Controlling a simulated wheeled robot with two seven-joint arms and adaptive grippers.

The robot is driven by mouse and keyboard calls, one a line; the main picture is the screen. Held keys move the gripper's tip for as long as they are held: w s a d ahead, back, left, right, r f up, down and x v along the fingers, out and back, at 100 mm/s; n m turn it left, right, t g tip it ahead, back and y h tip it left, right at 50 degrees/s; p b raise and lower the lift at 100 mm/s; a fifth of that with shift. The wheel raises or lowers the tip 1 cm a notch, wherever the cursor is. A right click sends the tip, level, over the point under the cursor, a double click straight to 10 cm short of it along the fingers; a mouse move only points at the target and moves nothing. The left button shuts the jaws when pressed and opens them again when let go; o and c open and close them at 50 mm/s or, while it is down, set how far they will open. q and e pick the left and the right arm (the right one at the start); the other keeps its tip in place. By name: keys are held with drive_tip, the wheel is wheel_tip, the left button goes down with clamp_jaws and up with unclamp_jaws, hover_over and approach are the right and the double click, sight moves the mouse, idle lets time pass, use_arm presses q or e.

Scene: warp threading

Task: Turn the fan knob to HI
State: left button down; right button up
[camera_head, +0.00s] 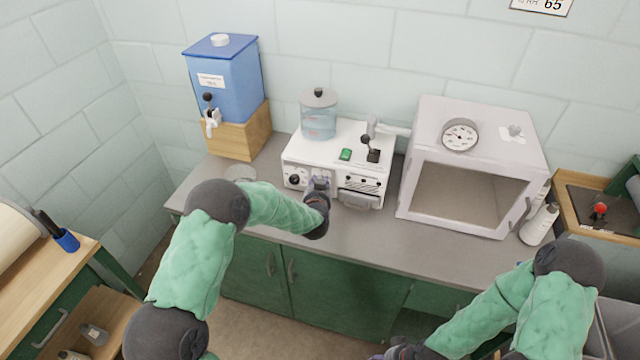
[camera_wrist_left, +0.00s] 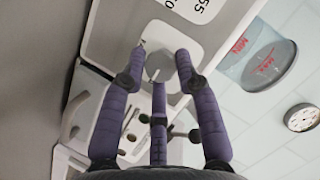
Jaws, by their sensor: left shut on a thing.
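The white machine (camera_head: 338,160) stands on the grey counter, with a front panel of knobs and switches. My left gripper (camera_head: 318,184) is at this front panel, right of a black knob (camera_head: 294,180). In the left wrist view, the purple fingers of my left gripper (camera_wrist_left: 160,62) are closed around a pale knob (camera_wrist_left: 160,66), which I take as the fan knob. In the head view the gripper hides it, and no HI mark or pointer setting is readable. My right gripper (camera_head: 402,351) is partly cut off at the bottom edge, away from the machine.
A clear water vessel (camera_head: 319,115) and a black lever (camera_head: 370,145) sit on top of the machine. A blue tank (camera_head: 224,80) on a wooden block stands left. A white box with a dial (camera_head: 460,135) stands right. The front counter strip is mostly clear.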

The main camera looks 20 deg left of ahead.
use_arm(q)
drive_tip(key=shift+s+a+f, duration=0.1)
drive_tip(key=shift+s+f, duration=0.15)
drive_tip(key=shift+f, duration=0.3)
drive_tip(key=c, duration=1.2)
unclamp_jaws()
drive_tip(key=shift+o, duration=1.2)
drive_tip(key=shift+a+r, duration=0.1)
drive_tip(key=shift+w+r, duration=0.1)
drive_tip(key=shift+r, duration=0.15)
drive_tip(key=shift+r, duration=0.1)
drive_tip(key=v, duration=1.2)
